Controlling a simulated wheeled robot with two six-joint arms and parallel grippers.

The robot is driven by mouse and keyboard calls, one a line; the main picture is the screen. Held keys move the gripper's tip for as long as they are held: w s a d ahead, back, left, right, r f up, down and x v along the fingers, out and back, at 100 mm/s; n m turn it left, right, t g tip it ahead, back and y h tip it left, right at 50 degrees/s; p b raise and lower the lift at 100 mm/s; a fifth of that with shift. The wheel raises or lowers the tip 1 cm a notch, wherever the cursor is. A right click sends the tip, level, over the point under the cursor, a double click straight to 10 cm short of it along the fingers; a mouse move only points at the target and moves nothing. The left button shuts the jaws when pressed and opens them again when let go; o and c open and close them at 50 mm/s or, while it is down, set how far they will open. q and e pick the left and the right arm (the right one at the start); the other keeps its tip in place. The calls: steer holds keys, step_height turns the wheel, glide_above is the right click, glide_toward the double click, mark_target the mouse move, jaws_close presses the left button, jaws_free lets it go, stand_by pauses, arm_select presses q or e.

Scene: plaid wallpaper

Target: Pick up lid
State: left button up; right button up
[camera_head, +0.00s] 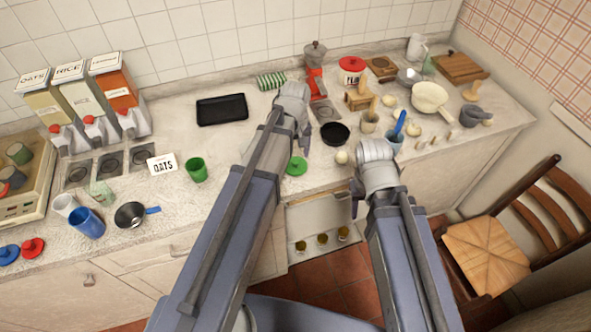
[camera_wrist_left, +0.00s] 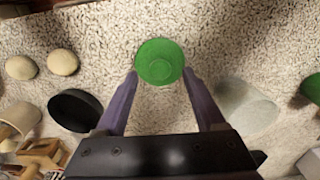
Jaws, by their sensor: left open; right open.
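A green round lid (camera_head: 296,166) lies on the counter near its front edge, just beside my left arm. It also shows in the left wrist view (camera_wrist_left: 159,61), lying between and just beyond the fingertips. My left gripper (camera_head: 303,136) is open and empty, pointing down above the counter; its two fingers show in the left wrist view (camera_wrist_left: 160,77), one on each side of the lid. I cannot tell the exact height of the fingertips over it. My right gripper (camera_head: 357,190) is open near the counter's front edge, to the right of the lid, and looks empty.
A black bowl (camera_head: 335,133) and a pale egg (camera_head: 342,157) stand right of the lid. A green cup (camera_head: 197,170) stands left. A pale cup (camera_wrist_left: 246,105) is close to my left fingers. A red lid (camera_head: 33,248) lies far left. A chair (camera_head: 490,250) stands at right.

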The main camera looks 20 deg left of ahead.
arm_select(q)
step_height(320, 180, down, 2)
steer(key=shift+f+b, duration=0.15)
steer(key=shift+b, duration=0.5)
jaws_close()
